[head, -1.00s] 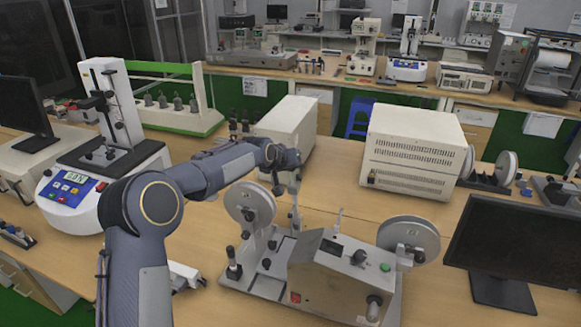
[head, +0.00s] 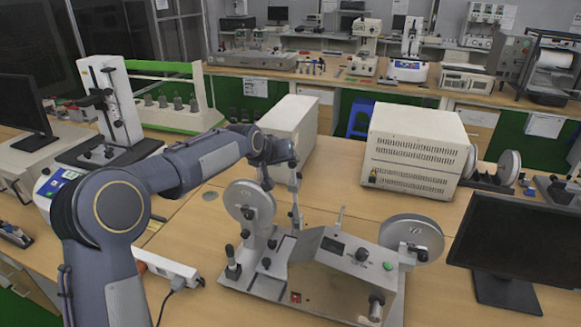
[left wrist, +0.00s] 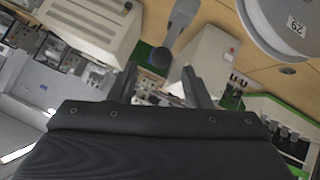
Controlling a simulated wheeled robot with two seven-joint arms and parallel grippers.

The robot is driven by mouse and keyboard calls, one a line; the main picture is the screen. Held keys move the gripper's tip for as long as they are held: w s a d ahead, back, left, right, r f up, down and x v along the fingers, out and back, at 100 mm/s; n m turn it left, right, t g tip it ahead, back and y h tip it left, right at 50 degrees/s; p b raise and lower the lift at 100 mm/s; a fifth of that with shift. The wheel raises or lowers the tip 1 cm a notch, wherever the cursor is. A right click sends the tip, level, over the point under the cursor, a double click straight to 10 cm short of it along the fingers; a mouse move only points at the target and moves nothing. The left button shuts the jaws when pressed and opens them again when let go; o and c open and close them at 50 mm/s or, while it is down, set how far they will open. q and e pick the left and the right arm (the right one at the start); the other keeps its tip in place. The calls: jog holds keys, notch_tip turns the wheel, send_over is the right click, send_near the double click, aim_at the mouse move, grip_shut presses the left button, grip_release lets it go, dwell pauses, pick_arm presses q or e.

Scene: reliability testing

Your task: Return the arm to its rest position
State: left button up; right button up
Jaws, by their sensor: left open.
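My left arm comes in from the lower left in the head view, bent at the elbow. My left gripper (head: 296,188) hangs just behind the reel tester (head: 335,275), beside its left grey reel (head: 249,200). In the left wrist view the two dark fingers (left wrist: 159,88) stand apart, with nothing visible between them. Part of the reel also shows at the top right of the left wrist view (left wrist: 285,25). I cannot tell from the head view whether the gripper touches the tester. My right gripper is not in view.
A beige vented box (head: 415,150) and a narrower pale box (head: 288,128) stand behind the tester. A black monitor (head: 520,240) is at the right. A power strip (head: 168,266) lies left of the tester.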

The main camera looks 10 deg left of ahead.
pick_arm(q)
jog(key=shift+v, duration=0.8)
jog(key=s+a+r+g, duration=0.1)
jog(key=s+a, duration=0.2)
jog(key=s, duration=0.9)
jog(key=s+a+r+g, duration=0.1)
jog(key=s+a, duration=0.2)
jog(key=s, duration=0.8)
jog(key=s+d+f+g, duration=0.1)
jog(key=s+f, duration=0.4)
jog(key=s, duration=0.6)
jog(key=s+d+f+g, duration=0.1)
jog(key=s+f, duration=0.4)
jog(key=s, duration=0.6)
jog(key=shift+s, duration=0.35)
jog(key=shift+f, duration=0.1)
jog(key=shift+c, duration=0.8)
jog(key=shift+w, duration=0.1)
